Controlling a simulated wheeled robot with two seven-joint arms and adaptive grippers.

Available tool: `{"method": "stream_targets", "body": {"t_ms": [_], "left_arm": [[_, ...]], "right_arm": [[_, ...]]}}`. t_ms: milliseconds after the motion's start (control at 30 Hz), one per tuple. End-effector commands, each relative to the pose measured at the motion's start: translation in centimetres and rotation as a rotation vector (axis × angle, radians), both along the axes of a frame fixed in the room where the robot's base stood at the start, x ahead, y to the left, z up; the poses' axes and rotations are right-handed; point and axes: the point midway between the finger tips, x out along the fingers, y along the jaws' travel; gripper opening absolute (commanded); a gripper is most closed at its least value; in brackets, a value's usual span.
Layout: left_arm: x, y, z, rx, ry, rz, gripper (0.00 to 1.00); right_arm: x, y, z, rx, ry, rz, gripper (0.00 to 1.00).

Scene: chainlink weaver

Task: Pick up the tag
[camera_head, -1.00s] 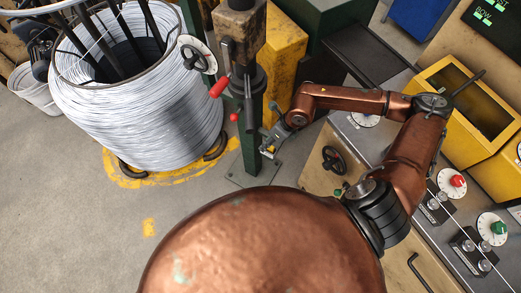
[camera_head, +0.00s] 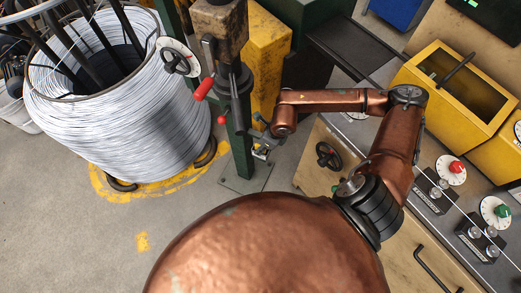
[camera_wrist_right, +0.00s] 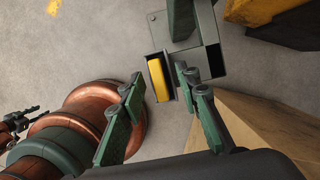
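A yellow piece (camera_wrist_right: 158,79), which looks like the tag, sits in a small dark holder by the base of a green post in the right wrist view. My right gripper (camera_wrist_right: 162,92) is open, with its two green fingers apart and the yellow piece showing beyond and between their tips. I cannot tell how much gap is left. In the head view my right gripper (camera_head: 262,146) is small, beside the post; the tag cannot be made out there. A dark gripper-like shape (camera_wrist_right: 20,121), probably my left gripper, shows at the left edge of the wrist view; its fingers are unclear.
The green post (camera_head: 239,145) carries a red-handled lever (camera_head: 204,89). A large wire coil (camera_head: 115,110) stands to its left. A wooden cabinet (camera_head: 318,178) with a black handwheel and a control panel (camera_head: 445,200) stand to the right. Floor at lower left is clear.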

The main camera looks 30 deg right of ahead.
Motion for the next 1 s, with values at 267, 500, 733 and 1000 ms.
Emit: {"method": "stream_targets", "body": {"t_ms": [267, 500, 733, 1000], "left_arm": [[-0.10, 0.08, 0.04, 0.001, 0.002, 0.000, 0.40], [-0.15, 0.10, 0.04, 0.001, 0.002, 0.000, 0.40], [-0.17, 0.09, 0.04, 0.001, 0.003, 0.000, 0.40], [-0.18, 0.09, 0.05, 0.001, 0.003, -0.001, 0.40]], "right_arm": [[-0.01, 0.01, 0.10, 0.000, 0.000, 0.000, 0.22], [-0.02, 0.00, 0.10, 0.000, 0.000, 0.000, 0.06], [-0.02, 0.00, 0.10, 0.000, 0.000, 0.000, 0.00], [-0.02, 0.00, 0.17, 0.001, -0.001, 0.000, 0.00]]}}
